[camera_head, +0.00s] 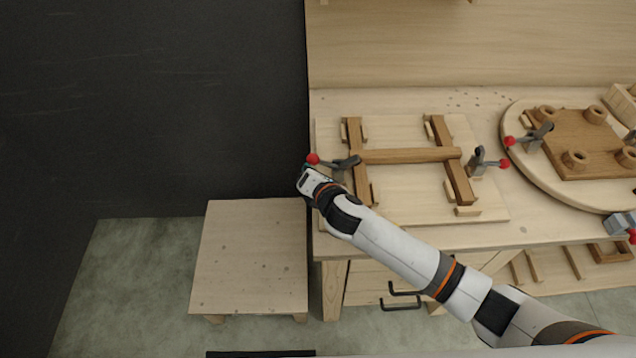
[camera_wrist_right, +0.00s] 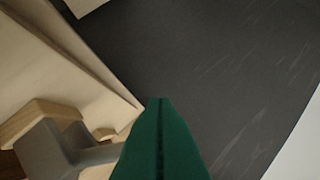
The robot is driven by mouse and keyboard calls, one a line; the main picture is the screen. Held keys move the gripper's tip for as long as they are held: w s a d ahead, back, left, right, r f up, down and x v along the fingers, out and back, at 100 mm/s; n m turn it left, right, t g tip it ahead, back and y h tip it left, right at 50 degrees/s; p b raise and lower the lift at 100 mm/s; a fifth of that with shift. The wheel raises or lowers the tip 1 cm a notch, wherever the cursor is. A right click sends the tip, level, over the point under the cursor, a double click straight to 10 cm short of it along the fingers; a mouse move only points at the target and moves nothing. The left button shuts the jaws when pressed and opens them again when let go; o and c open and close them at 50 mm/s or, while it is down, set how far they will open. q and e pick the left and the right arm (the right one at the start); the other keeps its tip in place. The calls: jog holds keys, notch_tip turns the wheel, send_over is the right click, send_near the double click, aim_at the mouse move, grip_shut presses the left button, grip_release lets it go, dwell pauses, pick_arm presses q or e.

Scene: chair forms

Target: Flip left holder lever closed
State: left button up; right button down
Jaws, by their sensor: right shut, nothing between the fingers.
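The left holder (camera_head: 343,164) is a dark grey clamp at the left end of the wooden frame. Its lever ends in a red ball (camera_head: 313,158) that sticks out left toward the table's left edge. My right gripper (camera_head: 309,180) is just in front of the red ball; its fingertips are mostly hidden in the head view. In the right wrist view its green fingers (camera_wrist_right: 160,104) are pressed together and empty. The grey holder (camera_wrist_right: 48,150) shows at lower left there, with its arm reaching behind the fingers. I cannot tell whether they touch. My left gripper is not in view.
The wooden H-shaped frame (camera_head: 408,156) lies on a pale board (camera_head: 420,205). A right holder (camera_head: 478,163) with a red ball stands at its other end. A round turntable (camera_head: 520,160) is farther right. A low wooden stand (camera_head: 250,255) is at left.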

aim_at(324, 161)
jog(key=shift+w+d+r+m, duration=0.1)
jog(key=shift+d+r+m, duration=0.2)
jog(key=shift+m, duration=0.1)
jog(key=shift+d+r+m+t+y+b, duration=0.25)
jog(key=shift+r+m+t+y+b, duration=0.2)
jog(key=shift+m+y, duration=0.2)
jog(key=d+r+m+t+y+b, duration=0.1)
jog(key=d+r+m+y+b, duration=0.1)
jog(key=m, duration=0.1)
jog(key=shift+b, duration=0.3)
jog(key=shift+d+r, duration=0.1)
jog(key=shift+r+m, duration=0.1)
jog(key=shift+m, duration=0.15)
jog(key=shift+d, duration=0.1)
